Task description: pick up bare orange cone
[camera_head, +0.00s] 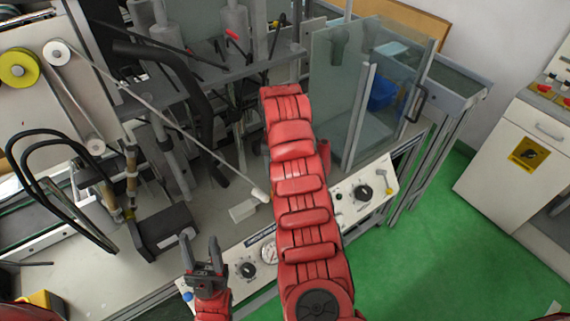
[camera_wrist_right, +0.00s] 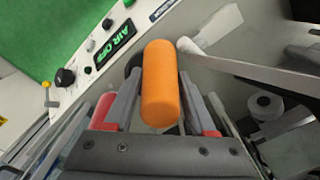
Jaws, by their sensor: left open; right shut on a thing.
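The orange cone (camera_wrist_right: 160,85) is in the right wrist view, upright in the picture with a rounded end. My right gripper (camera_wrist_right: 158,72) is shut on it, one grey finger on each side. In the head view my red right arm stretches up the middle over the machine, and it hides the right gripper and the cone. My left gripper (camera_head: 206,254) is open and empty, low at left of centre, in front of the machine's control panel.
The control panel (camera_head: 348,200) has knobs and a gauge. Glass guards (camera_head: 340,90) stand behind right. Green floor (camera_head: 420,250) is clear at right.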

